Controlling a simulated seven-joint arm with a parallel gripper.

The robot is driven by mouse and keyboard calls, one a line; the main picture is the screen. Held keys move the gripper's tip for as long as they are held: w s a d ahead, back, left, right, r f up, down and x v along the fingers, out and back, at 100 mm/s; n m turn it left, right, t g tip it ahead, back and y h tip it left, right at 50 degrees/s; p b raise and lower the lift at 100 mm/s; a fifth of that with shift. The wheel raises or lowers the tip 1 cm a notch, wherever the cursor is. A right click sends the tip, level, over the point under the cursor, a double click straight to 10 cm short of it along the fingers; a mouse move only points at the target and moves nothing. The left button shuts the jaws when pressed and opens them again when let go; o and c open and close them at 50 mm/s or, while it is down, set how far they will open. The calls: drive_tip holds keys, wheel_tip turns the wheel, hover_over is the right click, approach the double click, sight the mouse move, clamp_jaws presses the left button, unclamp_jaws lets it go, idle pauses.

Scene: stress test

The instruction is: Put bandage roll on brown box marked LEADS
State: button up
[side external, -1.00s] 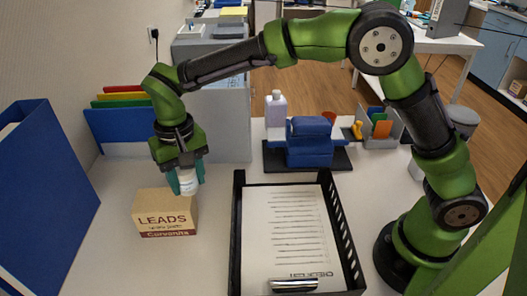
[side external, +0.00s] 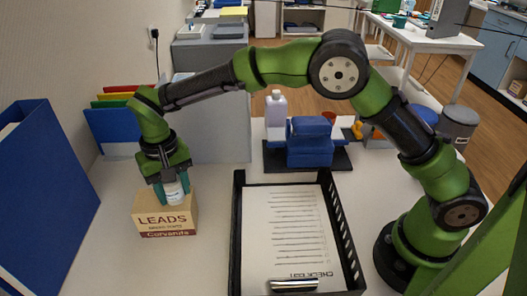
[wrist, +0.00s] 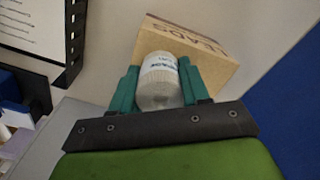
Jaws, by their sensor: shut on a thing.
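The bandage roll (side external: 174,192) is a small white cylinder with a printed label. My gripper (side external: 172,193) is shut on it, with one teal finger on each side. The roll also shows between the fingers in the wrist view (wrist: 159,80). The brown box marked LEADS (side external: 165,220) stands on the white table at the left. The roll is at the top of the box; whether it touches the top face I cannot tell. In the wrist view the box (wrist: 205,55) lies just beyond the roll, which hides part of it.
A black tray (side external: 238,235) with a checklist and a clip is right of the box. A blue binder (side external: 50,180) stands at the left. Behind are a grey divider (side external: 215,125), a white bottle (side external: 276,108) and a blue stack (side external: 310,145). Bare table lies between box and tray.

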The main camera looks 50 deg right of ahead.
drive_tip(key=o, duration=1)
drive_tip(key=shift+f, duration=0.1)
drive_tip(key=shift+o, duration=0.2)
wheel_tip(320, 180, up, 12)
drive_tip(key=s+d+r+t+y, duration=0.1)
drive_tip(key=s+d+r, duration=0.3)
drive_tip(key=d, duration=0.3)
drive_tip(key=s+d+r+t+y, duration=0.1)
drive_tip(key=s+d+r+t, duration=0.2)
drive_tip(key=d, duration=0.4)
drive_tip(key=s+d+f+m+t, duration=0.1)
drive_tip(key=s+d+f, duration=0.1)
drive_tip(key=s+d, duration=0.3)
drive_tip(key=s+d+f+t, duration=0.2)
drive_tip(key=s+d, duration=0.2)
drive_tip(key=s, duration=0.5)
drive_tip(key=shift+s+d+m, duration=0.35)
drive_tip(key=shift+m, duration=0.05)
